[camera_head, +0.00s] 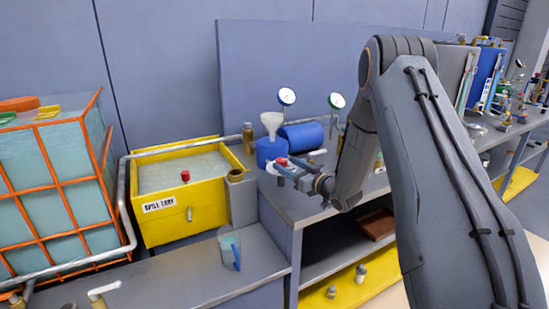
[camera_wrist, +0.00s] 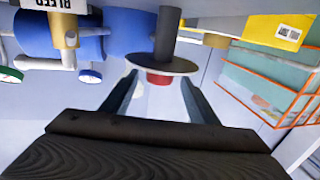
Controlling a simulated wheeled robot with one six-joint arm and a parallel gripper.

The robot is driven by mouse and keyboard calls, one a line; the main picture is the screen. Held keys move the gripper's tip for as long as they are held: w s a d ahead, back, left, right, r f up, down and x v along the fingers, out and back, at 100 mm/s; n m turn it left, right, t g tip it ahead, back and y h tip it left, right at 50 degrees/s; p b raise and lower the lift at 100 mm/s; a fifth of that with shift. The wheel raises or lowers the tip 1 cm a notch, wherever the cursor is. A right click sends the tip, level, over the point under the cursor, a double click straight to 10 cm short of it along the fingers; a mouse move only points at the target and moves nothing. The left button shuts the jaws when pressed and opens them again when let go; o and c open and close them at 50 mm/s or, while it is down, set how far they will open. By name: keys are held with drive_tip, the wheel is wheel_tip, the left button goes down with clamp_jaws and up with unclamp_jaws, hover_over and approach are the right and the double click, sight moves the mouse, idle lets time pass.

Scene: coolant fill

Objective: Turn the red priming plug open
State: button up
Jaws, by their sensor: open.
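The red priming plug (camera_head: 282,161) shows as a small red cap just beyond my gripper (camera_head: 291,171) in the head view. I see no contact. The disc hides part of the plug's surroundings.
The blue pump body (camera_head: 300,136), white funnel (camera_head: 271,121) and two gauges (camera_head: 287,96) stand close by on the grey bench. A jug (camera_head: 229,248) stands on the lower ledge.

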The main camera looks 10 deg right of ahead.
drive_tip(key=p+x, duration=0.1)
drive_tip(key=x, duration=0.6)
drive_tip(key=shift+w, duration=0.3)
drive_tip(key=shift+a, duration=0.15)
drive_tip(key=c, duration=1)
